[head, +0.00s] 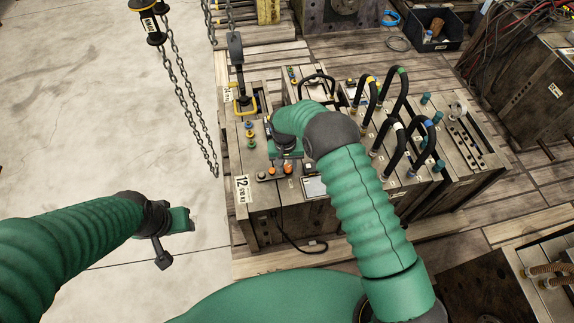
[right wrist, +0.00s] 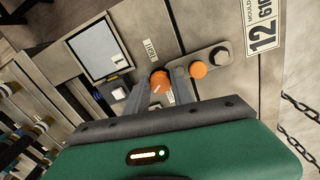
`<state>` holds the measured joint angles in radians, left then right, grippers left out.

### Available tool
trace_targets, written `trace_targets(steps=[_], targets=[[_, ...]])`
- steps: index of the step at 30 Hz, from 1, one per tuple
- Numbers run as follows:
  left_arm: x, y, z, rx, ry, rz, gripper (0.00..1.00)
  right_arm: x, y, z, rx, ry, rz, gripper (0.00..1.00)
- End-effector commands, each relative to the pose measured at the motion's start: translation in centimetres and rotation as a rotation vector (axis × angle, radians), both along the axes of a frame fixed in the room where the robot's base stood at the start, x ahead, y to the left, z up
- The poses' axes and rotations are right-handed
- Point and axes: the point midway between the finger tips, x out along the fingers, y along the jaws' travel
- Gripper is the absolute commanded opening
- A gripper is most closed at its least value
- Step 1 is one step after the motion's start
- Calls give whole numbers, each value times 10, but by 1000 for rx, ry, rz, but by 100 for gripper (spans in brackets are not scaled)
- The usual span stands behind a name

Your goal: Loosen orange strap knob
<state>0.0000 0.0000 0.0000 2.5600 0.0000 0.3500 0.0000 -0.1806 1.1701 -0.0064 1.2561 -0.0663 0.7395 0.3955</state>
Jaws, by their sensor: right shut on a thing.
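An orange knob (right wrist: 160,82) with a pale mark on its top sits between the fingertips of my right gripper (right wrist: 163,88) in the right wrist view, and the gripper is shut on it. In the head view this knob (head: 286,169) shows just below the right gripper (head: 286,158). A second orange knob (right wrist: 198,70) stands beside it on a grey strap (right wrist: 209,63), clear of the fingers. A dark round button (right wrist: 219,56) is at the strap's end. My left gripper (head: 188,219) hangs over the bare floor, away from the mould; its jaw state is unclear.
The mould (head: 268,215) carries a "12" label (head: 242,188). A framed plate (right wrist: 100,50) lies near the knob. Black looped hoses (head: 391,100) rise to the right. Chains (head: 186,90) hang at the left. A dark bin (head: 436,42) stands behind. The left floor is clear.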

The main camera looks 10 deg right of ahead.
Motion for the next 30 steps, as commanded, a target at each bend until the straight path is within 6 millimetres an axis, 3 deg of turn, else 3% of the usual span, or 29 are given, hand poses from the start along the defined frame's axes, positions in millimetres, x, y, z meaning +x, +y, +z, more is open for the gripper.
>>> trace_targets(steps=[18, 30], targets=[[0, 0, 8, 0, 0, 0, 43, 6, -4, 4, -6, -16, 578, 0], [0, 0, 11, 0, 0, 0, 43, 6, -2, 4, -5, -17, 855, 0]])
